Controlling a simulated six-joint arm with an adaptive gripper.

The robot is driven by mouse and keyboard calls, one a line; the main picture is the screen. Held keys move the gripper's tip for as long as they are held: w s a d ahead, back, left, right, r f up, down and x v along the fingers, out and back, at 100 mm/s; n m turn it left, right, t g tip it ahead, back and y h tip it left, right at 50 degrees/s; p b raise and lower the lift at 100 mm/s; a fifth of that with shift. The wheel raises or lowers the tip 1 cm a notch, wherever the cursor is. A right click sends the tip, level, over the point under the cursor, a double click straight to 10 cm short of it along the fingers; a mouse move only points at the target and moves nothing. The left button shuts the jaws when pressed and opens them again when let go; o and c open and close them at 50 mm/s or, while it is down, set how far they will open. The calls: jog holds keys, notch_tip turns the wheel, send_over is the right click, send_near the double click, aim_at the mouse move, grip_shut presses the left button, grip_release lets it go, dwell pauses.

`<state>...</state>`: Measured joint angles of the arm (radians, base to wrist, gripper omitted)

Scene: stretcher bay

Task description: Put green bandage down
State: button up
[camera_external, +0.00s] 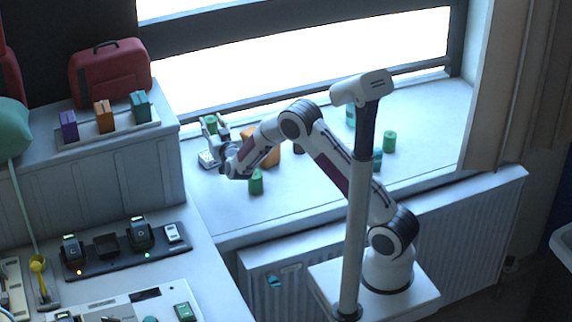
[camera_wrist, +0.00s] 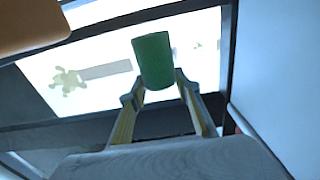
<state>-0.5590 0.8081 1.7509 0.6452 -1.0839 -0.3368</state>
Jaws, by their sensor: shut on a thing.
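My gripper (camera_external: 217,136) is at the left end of the window sill (camera_external: 310,180), fingers pointing away from my base. In the wrist view, its two fingers (camera_wrist: 157,82) are closed on a green bandage (camera_wrist: 153,60), a plain green cylinder held slightly tilted at the fingertips. The held bandage also shows small and partly covered in the external view (camera_external: 210,121). Whether it touches anything beneath is unclear. Another green roll (camera_external: 256,184) stands on the sill below my forearm, and one more (camera_external: 389,141) stands at the right.
An orange object (camera_external: 271,155) stands behind my forearm. Teal containers (camera_external: 350,114) stand near the window at right. The left bench holds a raised shelf with purple, orange and teal boxes (camera_external: 104,117) and a red bag (camera_external: 110,70). The sill's front middle is clear.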

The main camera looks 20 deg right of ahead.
aim_at(213, 131)
jog(key=shift+f, duration=1.6)
jog(key=shift+f, duration=1.9)
jog(key=shift+f, duration=0.15)
jog(key=o, duration=1.2)
jog(key=shift+s, duration=6)
jog(key=shift+r, duration=0.25)
